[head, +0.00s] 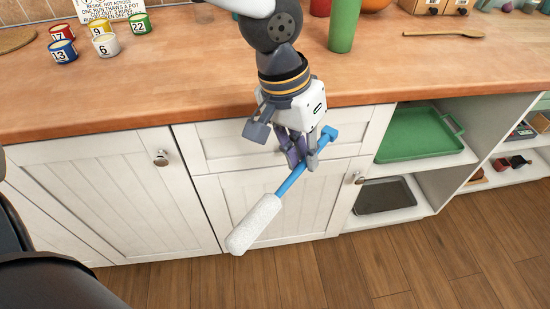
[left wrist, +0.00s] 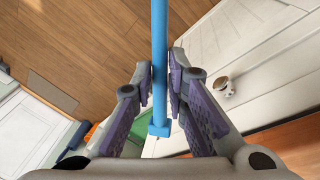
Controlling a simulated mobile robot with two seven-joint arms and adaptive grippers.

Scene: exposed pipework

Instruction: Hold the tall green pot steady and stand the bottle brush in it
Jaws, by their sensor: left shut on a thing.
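The bottle brush (head: 255,223) has a blue handle and a thick white bristle head. My left gripper (head: 303,160) is shut on its blue handle, near the handle's end. The brush slants, with its bristle head down and to the left, in front of the cabinet doors and below the counter edge. In the left wrist view the blue handle (left wrist: 159,55) runs between the two finger pads, and the bristle head is out of frame. The tall green pot (head: 343,25) stands upright on the counter, its top cut off by the frame. My right gripper is out of view.
The wooden counter (head: 190,75) holds several numbered mugs (head: 103,36) at the left and a wooden spoon (head: 443,33) at the right. Below, open shelves hold a green tray (head: 420,135) and a dark tray (head: 385,196). The floor (head: 380,265) in front is clear.

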